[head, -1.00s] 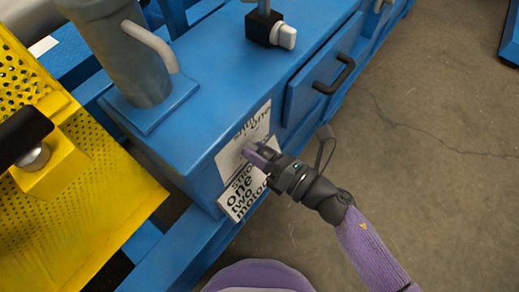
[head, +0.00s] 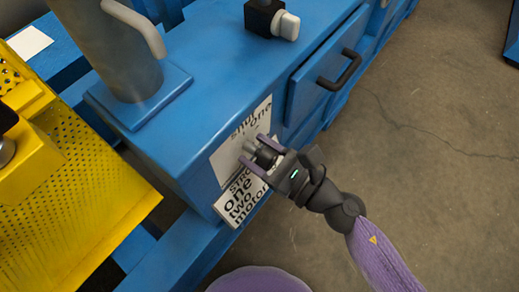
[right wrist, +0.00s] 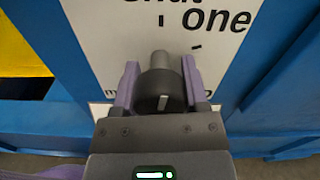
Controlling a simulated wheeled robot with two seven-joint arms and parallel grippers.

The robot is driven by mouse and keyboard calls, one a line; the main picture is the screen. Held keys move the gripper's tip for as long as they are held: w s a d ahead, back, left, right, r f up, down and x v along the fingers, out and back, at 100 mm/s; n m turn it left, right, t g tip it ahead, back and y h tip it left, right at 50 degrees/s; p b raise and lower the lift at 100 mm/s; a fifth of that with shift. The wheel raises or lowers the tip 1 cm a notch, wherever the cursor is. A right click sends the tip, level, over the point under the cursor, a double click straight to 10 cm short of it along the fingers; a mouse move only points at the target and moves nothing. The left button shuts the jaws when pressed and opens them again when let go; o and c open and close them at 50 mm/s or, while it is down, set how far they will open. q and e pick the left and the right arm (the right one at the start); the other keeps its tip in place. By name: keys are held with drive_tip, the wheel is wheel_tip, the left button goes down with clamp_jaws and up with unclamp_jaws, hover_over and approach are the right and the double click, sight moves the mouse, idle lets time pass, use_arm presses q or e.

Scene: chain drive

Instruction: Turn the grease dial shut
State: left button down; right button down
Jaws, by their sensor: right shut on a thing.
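The grease dial is a dark round knob (right wrist: 158,91) with a short white pointer line, on a grey stub in front of a white printed plate (right wrist: 125,35). In the right wrist view the pointer line leans slightly right of straight up. "one" is readable on the plate; the word to its left is cut off. My right gripper (head: 253,148) has its purple fingers on either side of the knob, shut on it. In the head view the knob (head: 266,156) is partly covered by the gripper, and "shut" is printed on the plate above it. My left gripper is not in view.
A second sign (head: 240,200) with large print hangs below the plate on the blue cabinet (head: 190,130). A drawer handle (head: 342,68) is to the right. A grey post (head: 122,50) and a black block with a white knob (head: 286,26) stand on top. Yellow perforated sheet (head: 70,200) lies left.

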sight(273, 164)
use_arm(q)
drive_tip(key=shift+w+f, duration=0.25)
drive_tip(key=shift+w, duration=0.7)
use_arm(e)
drive_tip(key=shift+n, duration=0.7)
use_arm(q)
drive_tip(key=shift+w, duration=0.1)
use_arm(e)
drive_tip(key=shift+c, duration=0.5)
unclamp_jaws()
drive_tip(key=v, duration=0.7)
drive_tip(key=shift+b, duration=0.3)
drive_tip(key=v, duration=0.3)
